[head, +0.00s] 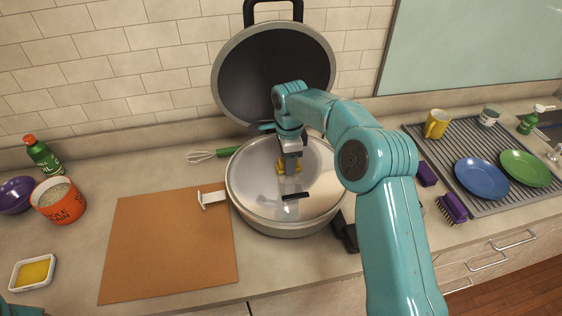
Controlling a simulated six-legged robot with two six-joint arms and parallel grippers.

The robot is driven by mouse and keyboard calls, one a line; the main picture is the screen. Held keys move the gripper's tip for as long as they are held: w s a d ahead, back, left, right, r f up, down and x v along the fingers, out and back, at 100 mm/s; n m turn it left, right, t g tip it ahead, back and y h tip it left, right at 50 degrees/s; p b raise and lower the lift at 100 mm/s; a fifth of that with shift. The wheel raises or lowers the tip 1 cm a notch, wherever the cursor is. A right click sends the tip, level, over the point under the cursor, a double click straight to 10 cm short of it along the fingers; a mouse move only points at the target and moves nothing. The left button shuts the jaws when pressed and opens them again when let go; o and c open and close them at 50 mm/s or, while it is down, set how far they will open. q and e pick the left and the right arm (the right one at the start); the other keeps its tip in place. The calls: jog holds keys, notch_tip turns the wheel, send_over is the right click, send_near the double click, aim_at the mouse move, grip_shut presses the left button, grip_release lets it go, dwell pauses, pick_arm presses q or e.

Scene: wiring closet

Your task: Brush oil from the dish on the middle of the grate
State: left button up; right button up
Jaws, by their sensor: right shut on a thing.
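A round silver pan (243,207) stands on the counter with its dark lid raised behind it. Its inside looks pale and shiny, and I cannot make out the bars of a grate. My right gripper (290,165) points down over the middle of the pan. It is shut on a small brush with a dark strip (296,196) low over the pan; yellow shows at the fingertips. I cannot tell whether the brush touches the surface. A white dish (16,284) with yellow oil (35,272) sits at the far left. My left gripper is out of view.
A brown board (165,250) with a white T-shaped tool (212,197) lies left of the pan. A green-handled whisk (228,151) lies behind. An orange tub (63,207) and green bottle (42,157) stand left. A drying rack (462,142) with plates is right.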

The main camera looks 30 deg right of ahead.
aim_at(278, 167)
jog(key=shift+s+d+f, duration=0.1)
jog(key=shift+s+d, duration=0.15)
jog(key=shift+d, duration=0.7)
jog(key=shift+w+a+p, duration=0.1)
jog(key=shift+w+a, duration=0.1)
jog(key=shift+a, duration=0.6)
jog(key=shift+w+a+p, duration=0.1)
jog(key=shift+w+a, duration=0.15)
jog(key=shift+a, duration=0.5)
jog(key=shift+w+a+p, duration=0.1)
jog(key=shift+w+a, duration=0.1)
jog(key=shift+a, duration=0.6)
jog(key=shift+r, duration=0.25)
jog(key=shift+r, duration=0.85)
